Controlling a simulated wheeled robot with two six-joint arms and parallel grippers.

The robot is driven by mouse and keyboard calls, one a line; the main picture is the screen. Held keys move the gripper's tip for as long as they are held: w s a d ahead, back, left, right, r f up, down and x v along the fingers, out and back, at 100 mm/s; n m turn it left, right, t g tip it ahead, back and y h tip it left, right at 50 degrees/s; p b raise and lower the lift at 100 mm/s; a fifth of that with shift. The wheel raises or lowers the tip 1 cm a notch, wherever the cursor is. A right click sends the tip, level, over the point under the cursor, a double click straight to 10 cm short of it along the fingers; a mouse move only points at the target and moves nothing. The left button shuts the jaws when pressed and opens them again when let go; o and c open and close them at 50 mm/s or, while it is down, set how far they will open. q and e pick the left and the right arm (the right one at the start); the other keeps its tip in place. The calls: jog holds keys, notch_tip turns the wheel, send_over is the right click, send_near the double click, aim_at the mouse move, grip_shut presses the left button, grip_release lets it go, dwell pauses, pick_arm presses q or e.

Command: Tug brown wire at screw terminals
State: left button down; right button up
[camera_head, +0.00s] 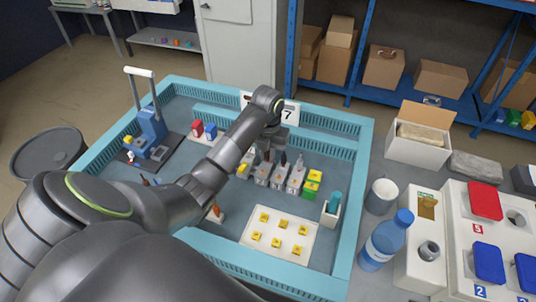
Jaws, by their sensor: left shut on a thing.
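A row of pale terminal blocks (279,177) stands in the middle of the blue-rimmed tray (345,235), with yellow-green blocks (312,184) at its right end. Short dark and brown wire ends stand up from the blocks. My left gripper (268,152) points down over the left part of the row. It is shut on a thin thing, which looks like the brown wire, at the block tops. The gripper and wrist hide most of the wire, and its seat in the terminal is too small to make out. My right gripper is not in view.
A white plate with yellow pieces (280,238) lies in front of the row. A blue press-like tool (151,130) stands at the tray's left. A numbered card (289,113) stands behind. A bottle (386,241), a cup (381,196) and boxes stand right of the tray.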

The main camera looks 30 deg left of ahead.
pick_arm(q)
jog(key=shift+f, duration=0.2)
jog(key=c, duration=0.9)
grip_release()
jog(key=shift+r, duration=0.15)
notch_tip(320, 180, up, 8)
jog(key=p, duration=0.5)
jog(key=shift+f+p, duration=0.25)
jog(key=shift+p, duration=0.05)
jog(key=shift+f, duration=0.1)
